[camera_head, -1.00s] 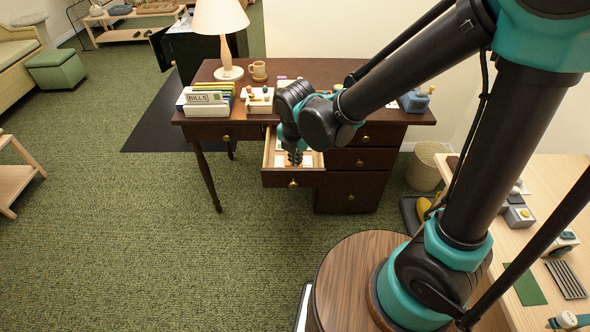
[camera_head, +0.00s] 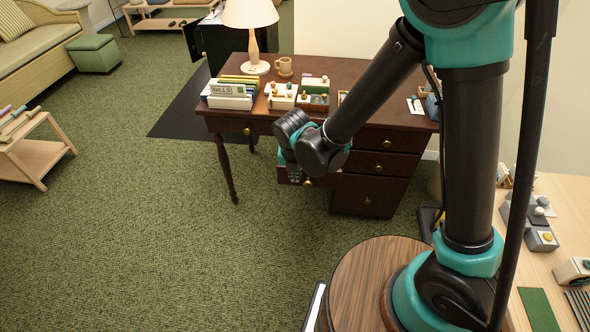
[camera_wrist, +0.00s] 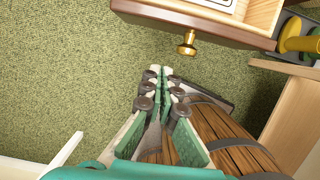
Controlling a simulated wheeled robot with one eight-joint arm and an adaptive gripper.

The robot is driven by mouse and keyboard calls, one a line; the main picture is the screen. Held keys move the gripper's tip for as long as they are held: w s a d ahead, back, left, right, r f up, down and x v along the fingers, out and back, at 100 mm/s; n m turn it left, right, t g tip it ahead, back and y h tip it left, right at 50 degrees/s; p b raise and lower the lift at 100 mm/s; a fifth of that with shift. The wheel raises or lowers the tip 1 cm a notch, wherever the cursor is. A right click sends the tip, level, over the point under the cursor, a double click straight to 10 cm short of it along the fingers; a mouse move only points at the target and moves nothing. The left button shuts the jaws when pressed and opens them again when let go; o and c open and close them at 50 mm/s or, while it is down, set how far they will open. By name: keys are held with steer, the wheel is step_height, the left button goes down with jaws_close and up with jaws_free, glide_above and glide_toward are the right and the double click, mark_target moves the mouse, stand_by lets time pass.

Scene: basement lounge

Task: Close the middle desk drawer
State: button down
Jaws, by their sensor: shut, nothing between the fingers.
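The dark wood desk (camera_head: 372,72) stands ahead of me. Its middle drawer (camera_head: 327,181) sticks out below the desktop, with a brass knob on its front. My arm hides most of it in the head view. In the wrist view the drawer front (camera_wrist: 215,28) and knob (camera_wrist: 187,43) are at the top, and part of the pale open interior shows, so the drawer is open. My gripper (camera_head: 294,178) is in front of the drawer at its left part. In the wrist view my gripper (camera_wrist: 160,72) is shut and empty, its tips apart from the knob.
A lamp (camera_head: 250,30), a mug (camera_head: 284,66), a bills holder (camera_head: 229,98) and small boxes stand on the desktop. More drawers (camera_head: 372,163) are at the right, closed. A pale table (camera_head: 560,205) is at my right. Green carpet (camera_head: 150,230) is clear in front and left.

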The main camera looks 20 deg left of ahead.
steer(key=shift+w+a+f, duration=0.2)
steer(key=shift+w+f, duration=0.2)
steer(key=shift+w, duration=0.35)
steer(key=shift+w+a+f, duration=0.15)
steer(key=shift+w+f, duration=0.25)
steer(key=shift+w, duration=0.35)
steer(key=shift+w+a+f, duration=0.2)
steer(key=shift+w+f, duration=0.2)
steer(key=shift+w, duration=0.35)
steer(key=shift+w, duration=0.1)
